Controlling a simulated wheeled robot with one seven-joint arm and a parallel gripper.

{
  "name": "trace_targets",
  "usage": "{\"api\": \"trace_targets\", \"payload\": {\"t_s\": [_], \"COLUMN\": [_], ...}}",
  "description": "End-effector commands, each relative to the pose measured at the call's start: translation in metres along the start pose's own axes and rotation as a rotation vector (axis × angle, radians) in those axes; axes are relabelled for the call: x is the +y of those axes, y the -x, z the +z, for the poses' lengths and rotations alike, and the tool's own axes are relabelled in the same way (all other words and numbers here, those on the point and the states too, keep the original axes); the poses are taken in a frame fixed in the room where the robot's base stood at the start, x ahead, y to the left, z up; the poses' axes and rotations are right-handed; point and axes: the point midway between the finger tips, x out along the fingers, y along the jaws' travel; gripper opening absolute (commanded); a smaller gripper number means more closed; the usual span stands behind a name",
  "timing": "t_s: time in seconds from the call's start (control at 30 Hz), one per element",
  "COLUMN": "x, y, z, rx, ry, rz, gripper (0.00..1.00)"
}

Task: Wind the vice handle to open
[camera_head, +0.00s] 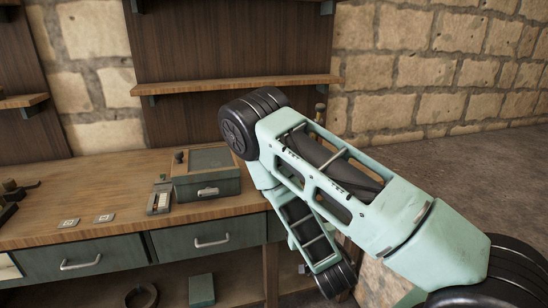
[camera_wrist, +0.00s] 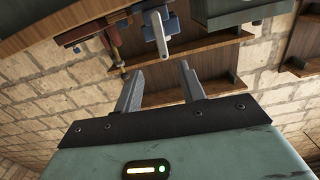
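In the wrist view my gripper (camera_wrist: 160,68) is open, with its two grey fingers apart and nothing between them. Past the fingertips, at the bench edge, is a blue-grey metal part (camera_wrist: 158,32) with a short arm toward my fingers; I cannot tell if it belongs to the vice. Left of it is a red and dark fixture (camera_wrist: 92,30) with a brass-coloured rod end (camera_wrist: 119,60). I cannot tell for sure which piece is the vice handle. In the head view my arm hides the right end of the bench and my gripper.
In the head view the wooden bench (camera_head: 110,190) carries a green box (camera_head: 207,182), a small device (camera_head: 159,199) and two flat plates. A shelf (camera_head: 235,85) runs above it on the back panel. Open floor (camera_head: 450,165) lies at the right, along a stone wall.

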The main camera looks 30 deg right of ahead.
Motion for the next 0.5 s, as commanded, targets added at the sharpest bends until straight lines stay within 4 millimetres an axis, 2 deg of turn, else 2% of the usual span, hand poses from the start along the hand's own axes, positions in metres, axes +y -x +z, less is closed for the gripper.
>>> {"api": "trace_targets", "payload": {"t_s": [0.03,0.17,0.5], "x": [0.000,0.001,0.000], "y": [0.004,0.005,-0.026], "z": [-0.005,-0.005,-0.002], "rx": [0.000,0.005,0.011], "ry": [0.006,0.005,0.003], "rz": [-0.007,-0.009,-0.009], "gripper": [0.40,0.40,0.40]}}
